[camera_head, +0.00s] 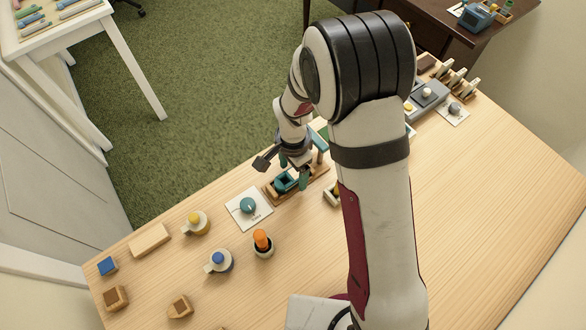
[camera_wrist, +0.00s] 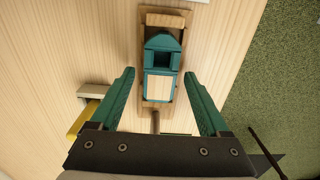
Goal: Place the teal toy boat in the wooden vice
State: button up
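The teal toy boat (camera_wrist: 163,45) sits on the wooden vice (camera_wrist: 166,20), between its end blocks, and lines up with the vice's length. In the head view the boat (camera_head: 284,182) shows low inside the vice (camera_head: 272,196), partly covered by my gripper. My gripper (camera_wrist: 158,77) is open, with one teal finger to each side of the boat and a gap on both sides. The fingers do not appear to touch it. A brown rod sticks out of the vice's near end in the wrist view. Whether the jaws press on the boat cannot be told.
A yellow-and-cream item (camera_wrist: 88,112) is beside the vice.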

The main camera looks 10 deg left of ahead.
aim_at(293, 174)
notch_tip(293, 174, up, 12)
jog(key=s+d+r+n, duration=0.1)
jog(key=s+d+r, duration=0.6)
jog(key=s+d, duration=0.2)
jog(key=s+d+n+y, duration=0.1)
jog(key=s+d+n, duration=0.1)
jog(key=s, duration=0.9)
jog(key=shift+s+d+r+y, duration=0.3)
jog(key=shift+d+r+y, duration=0.1)
jog(key=shift+d+r, duration=0.1)
